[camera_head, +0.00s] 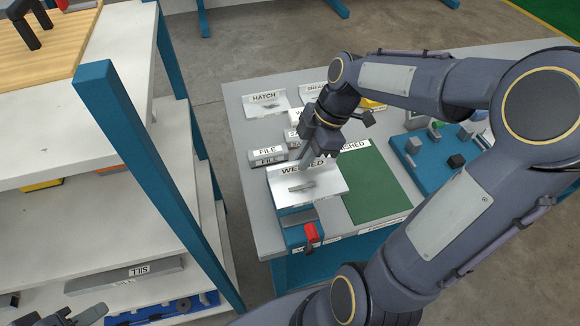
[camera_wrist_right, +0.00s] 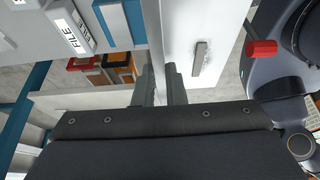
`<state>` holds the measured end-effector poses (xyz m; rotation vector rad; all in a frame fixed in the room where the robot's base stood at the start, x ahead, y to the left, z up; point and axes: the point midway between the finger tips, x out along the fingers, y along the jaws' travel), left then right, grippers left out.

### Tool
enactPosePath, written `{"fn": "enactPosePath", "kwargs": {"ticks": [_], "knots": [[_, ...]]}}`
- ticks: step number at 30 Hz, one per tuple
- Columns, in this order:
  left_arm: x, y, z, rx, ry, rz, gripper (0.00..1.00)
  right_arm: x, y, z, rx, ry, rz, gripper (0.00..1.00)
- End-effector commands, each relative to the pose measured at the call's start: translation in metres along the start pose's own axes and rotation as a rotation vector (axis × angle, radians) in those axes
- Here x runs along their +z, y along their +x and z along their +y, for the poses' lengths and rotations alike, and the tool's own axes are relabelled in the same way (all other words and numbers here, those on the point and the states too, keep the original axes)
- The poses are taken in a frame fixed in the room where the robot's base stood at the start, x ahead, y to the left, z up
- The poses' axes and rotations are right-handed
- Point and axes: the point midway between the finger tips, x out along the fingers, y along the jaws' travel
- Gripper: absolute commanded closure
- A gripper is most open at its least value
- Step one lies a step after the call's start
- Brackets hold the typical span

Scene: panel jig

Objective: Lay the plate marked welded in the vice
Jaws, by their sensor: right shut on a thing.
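The plate marked WELDED (camera_head: 325,181) is a pale sheet with a grey bar on its face. It also shows in the right wrist view (camera_wrist_right: 215,30). My right gripper (camera_head: 311,162) is shut on the plate near its far edge. The vice (camera_head: 296,234), with a blue body and red handle (camera_head: 311,233), is at the table's near left corner. The plate is over the vice and hides part of it; I cannot tell whether they touch. My left gripper (camera_head: 77,318) is partly in view at the bottom left, beside the shelf, apart from the plate.
A green mat (camera_head: 378,190) lies right of the vice, its label partly covered. FILE blocks (camera_head: 268,155) and a HATCH plate (camera_head: 264,101) lie farther back. A blue tray (camera_head: 432,170) holds small parts. A shelf rack with a blue post (camera_head: 160,180) stands at left.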

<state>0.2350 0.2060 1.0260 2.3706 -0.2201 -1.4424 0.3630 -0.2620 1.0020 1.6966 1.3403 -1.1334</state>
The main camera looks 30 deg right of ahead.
Motion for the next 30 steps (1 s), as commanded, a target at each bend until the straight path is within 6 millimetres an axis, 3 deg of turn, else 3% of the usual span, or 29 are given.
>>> {"fn": "enactPosePath", "kwargs": {"ticks": [6, 14, 19, 30], "knots": [[-0.002, -0.003, 0.001, 0.000, 0.000, 0.000, 0.64, -0.001, 0.040, 0.024, -0.005, 0.001, 0.000, 1.00], [-0.002, -0.004, 0.002, 0.000, 0.000, 0.000, 0.64, -0.001, 0.059, 0.036, -0.003, 0.002, 0.000, 1.00], [-0.002, -0.004, 0.002, 0.000, 0.000, 0.000, 0.64, 0.007, 0.081, 0.037, -0.005, 0.003, 0.000, 1.00], [-0.002, -0.004, 0.002, 0.000, 0.000, 0.000, 0.64, 0.011, 0.088, 0.037, 0.000, 0.001, -0.001, 1.00]]}}
